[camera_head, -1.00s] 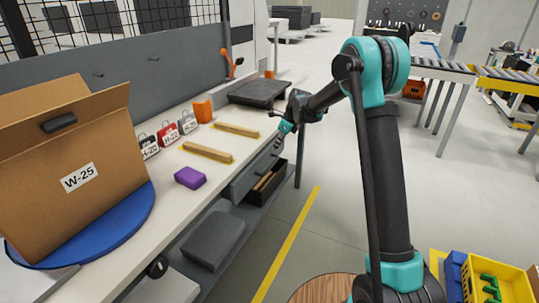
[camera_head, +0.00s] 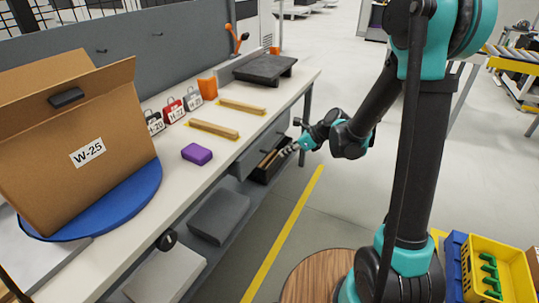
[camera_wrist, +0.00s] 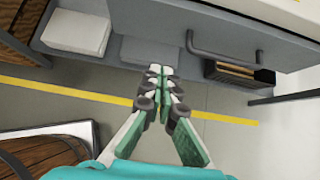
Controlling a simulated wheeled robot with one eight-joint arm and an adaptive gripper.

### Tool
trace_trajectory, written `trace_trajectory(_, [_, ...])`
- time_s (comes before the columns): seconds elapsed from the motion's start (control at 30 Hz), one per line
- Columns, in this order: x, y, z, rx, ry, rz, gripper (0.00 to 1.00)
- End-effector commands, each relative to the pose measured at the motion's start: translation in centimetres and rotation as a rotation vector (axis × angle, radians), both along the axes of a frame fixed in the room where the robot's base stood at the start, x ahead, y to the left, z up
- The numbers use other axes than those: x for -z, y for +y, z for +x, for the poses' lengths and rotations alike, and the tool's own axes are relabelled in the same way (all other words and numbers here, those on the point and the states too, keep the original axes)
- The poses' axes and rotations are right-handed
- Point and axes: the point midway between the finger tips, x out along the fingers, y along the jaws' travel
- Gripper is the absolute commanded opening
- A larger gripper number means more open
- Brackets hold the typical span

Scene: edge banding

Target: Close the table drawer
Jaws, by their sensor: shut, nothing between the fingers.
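The grey table drawer (camera_head: 262,143) is under the worktop of the long table (camera_head: 170,185), near its far end. In the wrist view its grey front (camera_wrist: 285,52) carries a dark bar handle (camera_wrist: 225,53). I cannot tell how far the drawer stands out. My gripper (camera_head: 288,151) is in front of the table, by the drawer's far end. In the wrist view my gripper (camera_wrist: 158,72) is shut and empty, with its fingertips left of the handle and apart from it.
A dark box of wooden pieces (camera_head: 268,164) sits below the drawer. On the table stand a cardboard box (camera_head: 110,125), a purple block (camera_head: 197,154) and wooden strips (camera_head: 214,130). A round wooden top (camera_head: 312,280) is in the foreground.

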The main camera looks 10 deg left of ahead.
Motion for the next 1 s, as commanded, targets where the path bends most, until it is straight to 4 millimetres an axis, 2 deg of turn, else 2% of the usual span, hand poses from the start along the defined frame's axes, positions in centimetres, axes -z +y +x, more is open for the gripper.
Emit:
trace_trajectory(0.67, [7.1, 6.8, 2.3, -0.002, 0.001, -0.002, 0.0])
trace_trajectory(0.8, [6.9, 8.8, 2.9, -0.003, 0.001, -0.002, 0.0])
trace_trajectory(1.0, [6.8, 10.1, 3.4, -0.001, 0.001, -0.002, 0.0])
